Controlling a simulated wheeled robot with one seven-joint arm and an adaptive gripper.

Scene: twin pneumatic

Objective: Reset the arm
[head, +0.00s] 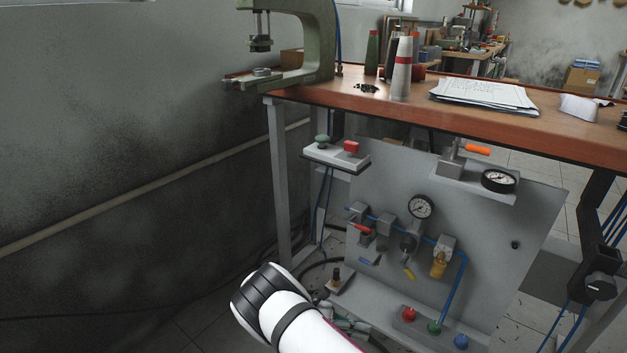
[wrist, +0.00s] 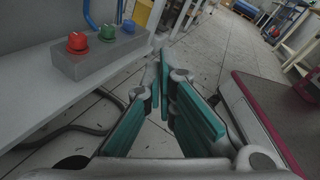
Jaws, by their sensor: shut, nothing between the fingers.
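My gripper (wrist: 163,78) shows in the wrist view with its teal-padded fingers close together at the tips and nothing held. It hangs beside the edge of a light grey panel shelf, with floor tiles beyond it. In the head view my white and black arm link (head: 290,310) rises from the bottom centre, in front of the panel's lower left corner. The gripper itself is mostly hidden there behind the arm.
A grey pneumatic panel (head: 385,225) with gauges, valves and blue hoses stands under a wooden bench (head: 420,108). A button box (wrist: 100,58) with red, green and blue buttons is left of my gripper. A grey wall (head: 120,150) bounds the left.

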